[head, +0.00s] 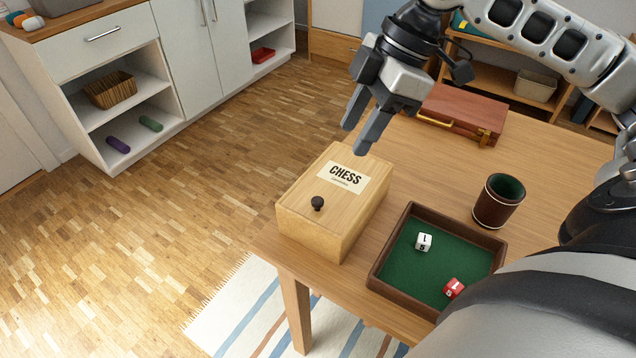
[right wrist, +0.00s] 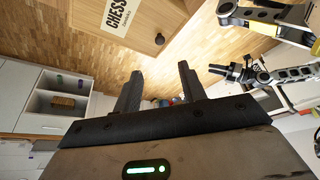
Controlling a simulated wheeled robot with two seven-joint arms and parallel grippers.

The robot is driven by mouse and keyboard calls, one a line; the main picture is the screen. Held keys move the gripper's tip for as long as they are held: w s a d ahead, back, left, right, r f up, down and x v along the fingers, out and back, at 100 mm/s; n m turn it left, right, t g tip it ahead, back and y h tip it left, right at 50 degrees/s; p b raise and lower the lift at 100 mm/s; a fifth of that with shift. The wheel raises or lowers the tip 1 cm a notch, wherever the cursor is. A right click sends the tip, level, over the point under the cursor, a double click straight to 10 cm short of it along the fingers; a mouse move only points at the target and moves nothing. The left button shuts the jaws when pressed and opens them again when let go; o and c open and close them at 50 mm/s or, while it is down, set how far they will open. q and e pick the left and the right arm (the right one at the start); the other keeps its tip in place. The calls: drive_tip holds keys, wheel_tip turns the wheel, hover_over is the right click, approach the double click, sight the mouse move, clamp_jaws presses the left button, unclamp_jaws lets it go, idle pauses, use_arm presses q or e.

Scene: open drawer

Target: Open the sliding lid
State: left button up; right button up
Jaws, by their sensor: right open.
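The wooden box (head: 318,240) stands near the table's left corner. Its flat lid (head: 300,190) carries a CHESS label (head: 345,175) and a small black knob (head: 317,203) near the front end. The lid appears to cover the whole top. My right gripper (head: 358,145) is open and empty above the far end of the box, apart from it, fingers pointing down. In the right wrist view, the knob (right wrist: 160,39) and label (right wrist: 122,14) show beyond the open fingers. My left gripper (right wrist: 232,72) seems to show small and dark there; its jaws are unclear.
A brown case (head: 465,112) lies behind. Open floor lies left of the box.

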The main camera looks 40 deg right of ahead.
sight(319, 200)
drive_tip(key=b+x, duration=0.2)
drive_tip(key=x, duration=1.1)
drive_tip(key=shift+s, duration=0.1)
use_arm(q)
drive_tip(key=shift+d+f, duration=0.1)
drive_tip(key=shift+f, duration=0.25)
